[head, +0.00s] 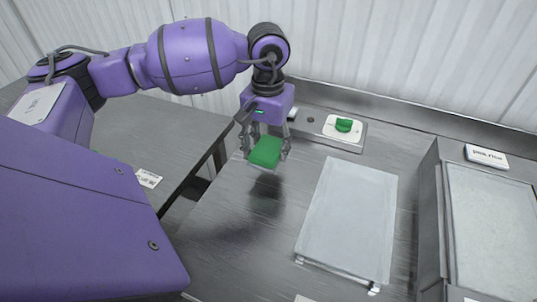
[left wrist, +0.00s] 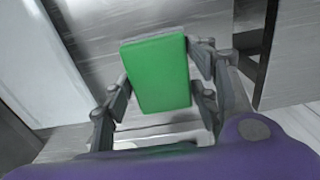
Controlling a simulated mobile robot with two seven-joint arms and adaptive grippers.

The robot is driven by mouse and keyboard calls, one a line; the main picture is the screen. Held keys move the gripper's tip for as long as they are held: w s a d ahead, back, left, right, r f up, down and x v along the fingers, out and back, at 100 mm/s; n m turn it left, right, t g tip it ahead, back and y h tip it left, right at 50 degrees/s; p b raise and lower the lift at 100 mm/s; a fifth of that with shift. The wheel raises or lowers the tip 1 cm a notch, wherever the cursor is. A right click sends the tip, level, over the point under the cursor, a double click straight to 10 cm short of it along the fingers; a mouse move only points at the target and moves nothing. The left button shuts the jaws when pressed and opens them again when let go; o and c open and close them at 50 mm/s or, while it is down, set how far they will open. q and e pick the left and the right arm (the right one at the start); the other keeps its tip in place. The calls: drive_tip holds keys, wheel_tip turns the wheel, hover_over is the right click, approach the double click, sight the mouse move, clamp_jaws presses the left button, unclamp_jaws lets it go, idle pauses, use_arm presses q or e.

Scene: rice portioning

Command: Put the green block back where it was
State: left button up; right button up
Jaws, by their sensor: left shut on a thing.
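The green block (head: 265,152) is a flat rectangular piece, held in my left gripper (head: 266,147). The gripper points down and holds the block above the steel counter (head: 221,214), with a dark shadow below it. In the left wrist view, the green block (left wrist: 158,73) sits between the fingers of my left gripper (left wrist: 164,85), which are shut on its sides. My right gripper is not in view.
A steel panel with a white plate and green knob (head: 344,125) lies at the back of the counter. A flat pale tray (head: 349,216) lies right of the block. A raised steel bin (head: 437,215) stands further right. A gap (head: 198,186) separates the left table (head: 128,140).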

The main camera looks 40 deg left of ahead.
sight(269, 142)
use_arm(q)
drive_tip(key=shift+w+a+f, duration=0.25)
drive_tip(key=shift+w+f, duration=0.2)
drive_tip(key=shift+f, duration=0.2)
drive_tip(key=shift+w+a+f, duration=0.2)
drive_tip(key=shift+w+f, duration=0.25)
drive_tip(key=shift+f, duration=1.9)
drive_tip(key=o, duration=1.1)
wheel_tip(269, 142, up, 12)
drive_tip(key=shift+r, duration=0.25)
